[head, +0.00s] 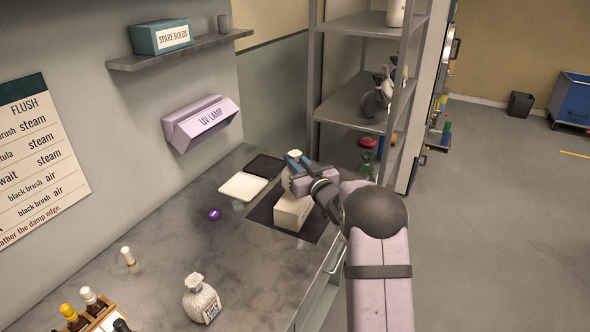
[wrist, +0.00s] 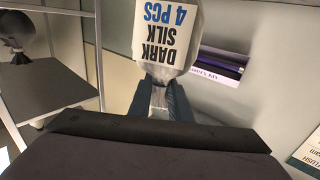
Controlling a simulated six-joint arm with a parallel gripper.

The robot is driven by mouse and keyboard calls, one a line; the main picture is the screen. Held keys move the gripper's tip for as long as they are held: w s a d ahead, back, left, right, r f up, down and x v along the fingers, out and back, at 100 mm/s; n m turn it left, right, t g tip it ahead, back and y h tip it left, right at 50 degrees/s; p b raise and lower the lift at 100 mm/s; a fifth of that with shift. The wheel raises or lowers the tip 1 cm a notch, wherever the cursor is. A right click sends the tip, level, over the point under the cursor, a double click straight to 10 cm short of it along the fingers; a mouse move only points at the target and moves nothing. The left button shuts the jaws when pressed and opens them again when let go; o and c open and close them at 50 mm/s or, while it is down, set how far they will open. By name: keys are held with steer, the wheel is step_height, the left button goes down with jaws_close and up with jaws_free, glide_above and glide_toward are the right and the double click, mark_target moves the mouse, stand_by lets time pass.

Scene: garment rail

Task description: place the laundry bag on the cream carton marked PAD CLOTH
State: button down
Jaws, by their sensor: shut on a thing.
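My gripper (head: 296,158) is over the back right of the counter, close to the cream carton in the head view. In the wrist view its blue fingers (wrist: 160,100) are shut on the gathered neck of a grey laundry bag (wrist: 170,75). The bag's white label reads DARK SILK 4 PCS upside down. In the head view I cannot make out the held bag behind my gripper. The cream carton (head: 292,212) stands on a dark mat, partly covered by my gripper. Its marking is too small to read.
A second, white labelled bag (head: 202,304) stands at the counter's front. A white tray (head: 242,186), a black tray (head: 265,165) and a purple round thing (head: 214,214) lie left of the carton. The UV LAMP box (head: 203,125) juts from the wall. A shelf rack (head: 357,98) stands behind.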

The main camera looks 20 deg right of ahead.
steer(key=shift+f+p, duration=0.35)
steer(key=shift+f, duration=1.3)
steer(key=shift+f, duration=0.1)
steer(key=shift+f, duration=0.15)
steer(key=c, duration=1.6)
jaws_free()
steer(key=shift+c, duration=0.2)
steer(key=shift+r, duration=0.25)
steer(key=shift+s+d+f, duration=0.1)
steer(key=shift+s+d, duration=0.05)
steer(key=shift+s, duration=0.35)
steer(key=s+d+b, duration=0.1)
steer(key=s+b, duration=0.2)
steer(key=s, duration=0.8)
steer(key=shift+d, duration=0.15)
